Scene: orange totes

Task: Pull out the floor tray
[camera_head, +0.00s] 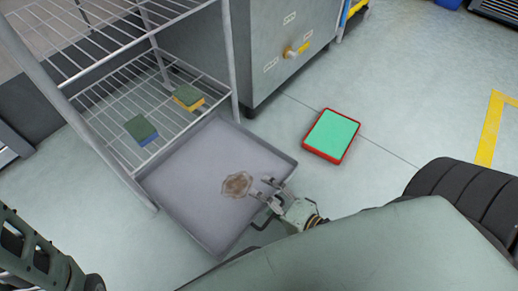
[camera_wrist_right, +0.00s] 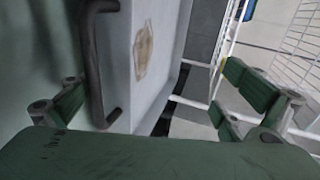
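The floor tray (camera_head: 195,170) is a shallow grey tray on the floor. Its far end meets the wire rack and its near end sticks out in front. A brown stain (camera_head: 237,184) marks its bottom. The tray's dark handle (camera_head: 262,222) is on its near side; in the right wrist view the handle (camera_wrist_right: 97,60) stands close to the left finger. My right gripper (camera_head: 270,190) is at the tray's near edge beside the handle. Its fingers are wide apart in the right wrist view (camera_wrist_right: 150,88), with nothing clamped. My left gripper is not in view.
The wire rack (camera_head: 232,60) holds two sponges (camera_head: 141,130) (camera_head: 188,97) on its lower shelf. A grey cabinet (camera_head: 270,50) stands behind. A red-rimmed green tray (camera_head: 332,135) lies on the floor to the right. Clear floor (camera_head: 400,120) lies further right.

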